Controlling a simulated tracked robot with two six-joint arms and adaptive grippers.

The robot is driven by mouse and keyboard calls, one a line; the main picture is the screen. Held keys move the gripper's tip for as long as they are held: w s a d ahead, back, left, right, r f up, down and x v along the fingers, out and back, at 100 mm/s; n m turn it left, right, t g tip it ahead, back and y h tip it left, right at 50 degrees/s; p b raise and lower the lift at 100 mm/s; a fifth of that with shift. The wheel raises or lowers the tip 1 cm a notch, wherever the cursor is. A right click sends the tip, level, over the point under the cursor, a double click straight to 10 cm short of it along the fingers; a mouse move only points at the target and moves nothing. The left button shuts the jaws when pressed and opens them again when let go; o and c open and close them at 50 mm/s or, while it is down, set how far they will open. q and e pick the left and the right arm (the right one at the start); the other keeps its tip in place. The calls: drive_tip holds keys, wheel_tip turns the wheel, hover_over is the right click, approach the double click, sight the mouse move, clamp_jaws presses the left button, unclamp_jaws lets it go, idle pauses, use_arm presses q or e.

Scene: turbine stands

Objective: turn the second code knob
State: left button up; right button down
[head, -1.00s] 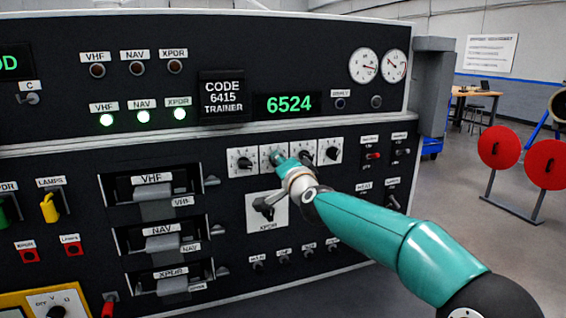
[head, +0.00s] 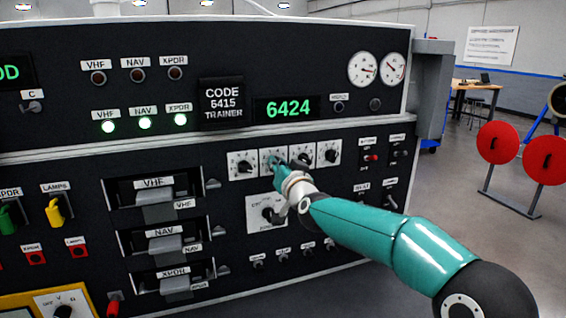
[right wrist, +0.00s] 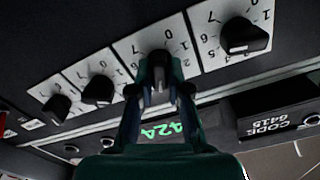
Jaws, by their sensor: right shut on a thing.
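A row of code knobs on white dial plates sits under the green display (head: 288,108), which reads 6424. The second code knob (right wrist: 160,64) is black, and its plate (head: 272,155) shows in the head view. My right gripper (head: 279,169) reaches it from the lower right and hides most of it there. In the right wrist view my right gripper (right wrist: 159,90) has one finger on each side of this knob, shut on it. The first knob (head: 243,165) is beside it at left, the third (head: 304,157) at right. My left gripper is out of view.
A placard (head: 222,99) reads CODE 6415 TRAINER.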

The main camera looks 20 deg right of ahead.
drive_tip(key=shift+a+f, duration=0.1)
drive_tip(key=shift+f, duration=0.45)
drive_tip(key=c, duration=1.2)
unclamp_jaws()
drive_tip(key=shift+c, duration=0.2)
drive_tip(key=shift+o, duration=0.6)
drive_tip(key=shift+w+r, duration=0.1)
drive_tip(key=shift+r, duration=0.2)
drive_tip(key=s, duration=1.2)
drive_tip(key=shift+d, duration=0.3)
drive_tip(key=shift+f, duration=0.15)
